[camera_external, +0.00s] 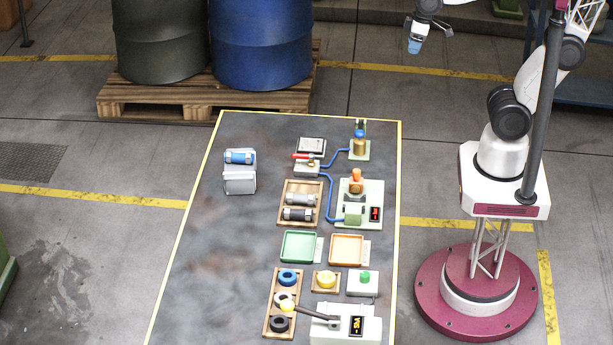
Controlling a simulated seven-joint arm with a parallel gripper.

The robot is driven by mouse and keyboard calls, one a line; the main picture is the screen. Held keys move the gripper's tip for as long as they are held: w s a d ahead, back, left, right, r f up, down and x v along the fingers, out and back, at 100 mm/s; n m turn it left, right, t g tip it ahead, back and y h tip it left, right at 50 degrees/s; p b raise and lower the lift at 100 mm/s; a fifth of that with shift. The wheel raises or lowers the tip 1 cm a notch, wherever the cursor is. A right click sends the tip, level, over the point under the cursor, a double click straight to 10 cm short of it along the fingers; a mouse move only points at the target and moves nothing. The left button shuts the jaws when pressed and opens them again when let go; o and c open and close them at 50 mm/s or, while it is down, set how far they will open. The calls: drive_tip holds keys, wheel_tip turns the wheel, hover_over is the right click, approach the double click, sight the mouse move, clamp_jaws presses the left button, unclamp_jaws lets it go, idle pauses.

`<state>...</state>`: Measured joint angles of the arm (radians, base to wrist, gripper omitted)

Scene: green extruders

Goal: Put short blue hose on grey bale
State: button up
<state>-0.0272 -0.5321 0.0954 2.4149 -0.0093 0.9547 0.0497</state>
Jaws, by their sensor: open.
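A short blue cylinder with pale ends (239,157), which may be the short blue hose, lies at the table's upper left. Right below it in the picture is a pale grey block (240,183), which may be the grey bale; I cannot tell whether they touch. A blue ring (288,277) lies in the lower wooden tray, and grey cylinders (298,214) lie in another tray. My gripper (427,38) is open and raised beyond the table's upper right corner, far from these things.
A green tray (284,246) and an orange tray (347,262) sit mid-table. Small machines with a blue tube (331,190) line the right side. A lever device (345,330) stands at the front. Drums on a pallet (190,103) stand behind.

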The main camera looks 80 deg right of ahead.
drive_tip(key=s+d+f, duration=0.1)
drive_tip(key=s+f, duration=0.1)
drive_tip(key=s, duration=0.4)
drive_tip(key=shift+s+f, duration=0.2)
drive_tip(key=shift+f, duration=0.15)
drive_tip(key=shift+d, duration=0.1)
idle(0.8)
